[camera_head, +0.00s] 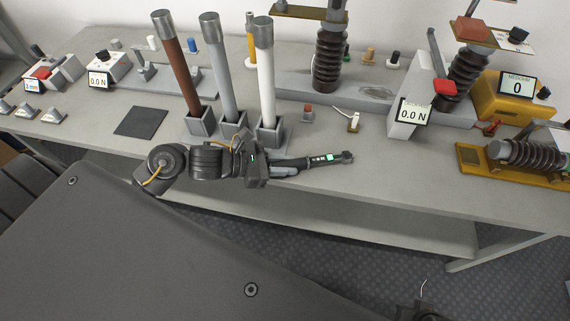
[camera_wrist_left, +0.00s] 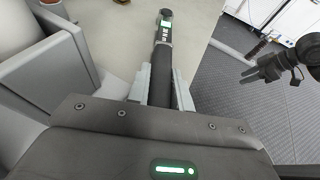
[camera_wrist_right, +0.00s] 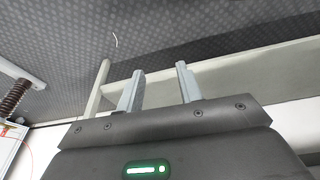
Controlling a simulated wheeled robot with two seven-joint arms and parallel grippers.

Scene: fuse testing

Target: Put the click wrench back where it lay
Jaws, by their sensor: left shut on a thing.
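The click wrench (camera_head: 332,159) is a dark bar with a small green display and a round head. My left gripper (camera_head: 288,167) is shut on its dark handle, over the front part of the bench, with the head end pointing right. In the left wrist view the wrench (camera_wrist_left: 164,38) runs forward from between the fingers (camera_wrist_left: 160,84). I cannot tell whether the wrench touches the bench top. My right gripper (camera_wrist_right: 159,82) is open and empty, low in front of the bench; it also shows in the left wrist view (camera_wrist_left: 262,73).
Brown, grey and white fuse tubes (camera_head: 222,75) stand in holders just behind my left gripper. A dark square mat (camera_head: 141,122) lies to their left. A force gauge (camera_head: 415,112), a yellow meter (camera_head: 515,95) and a ribbed insulator (camera_head: 530,153) occupy the right. The front strip (camera_head: 400,175) is clear.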

